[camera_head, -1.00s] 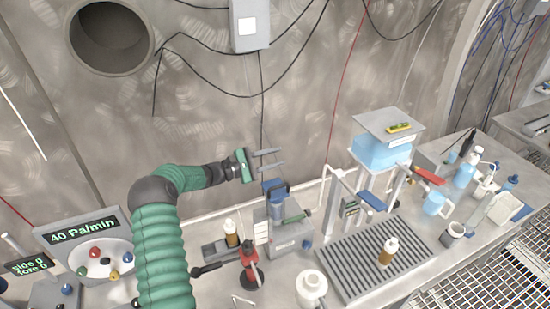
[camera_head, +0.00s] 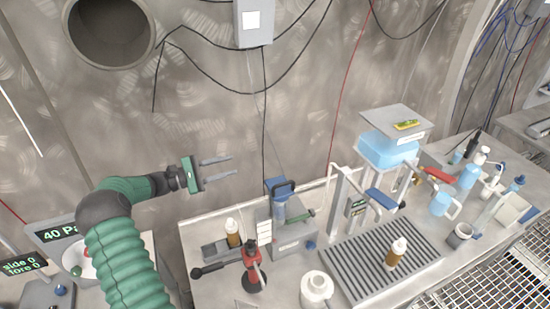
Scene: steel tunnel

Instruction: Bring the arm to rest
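My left arm (camera_head: 124,262), in a green ribbed sleeve, comes in from the lower left and bends right at a dark elbow. My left gripper (camera_head: 218,171) ends it, with two grey fingers apart and nothing between them. It is in the air in front of the steel wall, above and left of the blue-handled device (camera_head: 281,200) on the bench. It touches nothing that I can see. My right gripper is not in view.
A display panel (camera_head: 58,234) stands lower left, partly behind my arm.

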